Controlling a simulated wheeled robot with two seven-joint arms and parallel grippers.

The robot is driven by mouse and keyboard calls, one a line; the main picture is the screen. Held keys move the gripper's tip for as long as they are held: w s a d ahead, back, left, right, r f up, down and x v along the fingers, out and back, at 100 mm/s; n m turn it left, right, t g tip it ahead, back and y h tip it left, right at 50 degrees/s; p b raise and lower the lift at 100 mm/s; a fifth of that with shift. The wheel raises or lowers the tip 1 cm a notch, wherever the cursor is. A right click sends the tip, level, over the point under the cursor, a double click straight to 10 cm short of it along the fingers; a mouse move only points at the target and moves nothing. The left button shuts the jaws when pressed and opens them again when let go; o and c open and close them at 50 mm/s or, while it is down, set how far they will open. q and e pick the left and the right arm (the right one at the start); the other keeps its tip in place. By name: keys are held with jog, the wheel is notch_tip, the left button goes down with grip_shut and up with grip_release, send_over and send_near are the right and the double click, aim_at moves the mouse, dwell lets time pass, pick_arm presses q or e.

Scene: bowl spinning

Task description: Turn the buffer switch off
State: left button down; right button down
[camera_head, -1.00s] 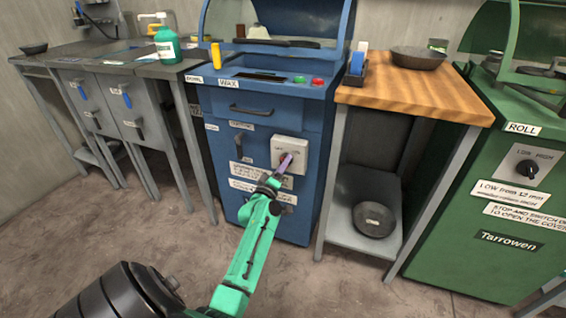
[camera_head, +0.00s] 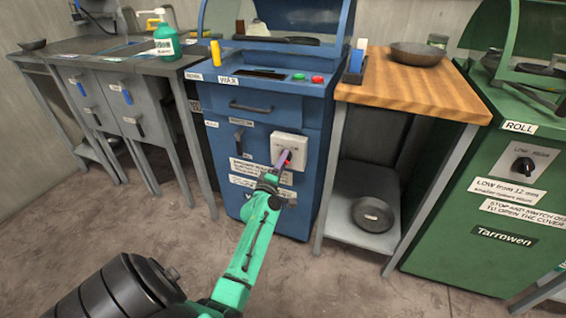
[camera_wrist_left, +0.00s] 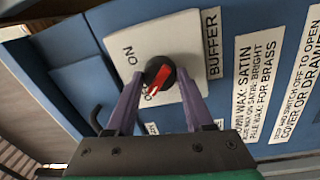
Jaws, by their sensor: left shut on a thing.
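The pointer slants down-left there, toward partly hidden lettering beside the knob. In the head view the plate (camera_head: 289,143) is on the front of the blue machine (camera_head: 262,135). My left gripper (camera_head: 285,162) reaches the plate. Its purple fingers (camera_wrist_left: 160,88) are on both sides of the knob, shut on it. My right gripper is not in view.
A wooden-topped table (camera_head: 415,85) with a dark bowl (camera_head: 417,55) stands right of the blue machine. A green machine (camera_head: 490,190) is farther right. Grey cabinets (camera_head: 110,100) with a green bottle (camera_head: 166,42) are at left. The floor in front is open.

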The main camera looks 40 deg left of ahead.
pick_arm(q)
jog(key=shift+c, duration=1.4)
grip_release()
jog(key=p+v, duration=0.1)
jog(key=v, duration=1.3)
jog(key=shift+s, duration=0.25)
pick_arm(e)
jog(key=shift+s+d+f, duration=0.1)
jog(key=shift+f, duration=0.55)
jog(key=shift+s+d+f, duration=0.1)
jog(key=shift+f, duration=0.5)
pick_arm(q)
jog(key=shift+d+f, duration=0.1)
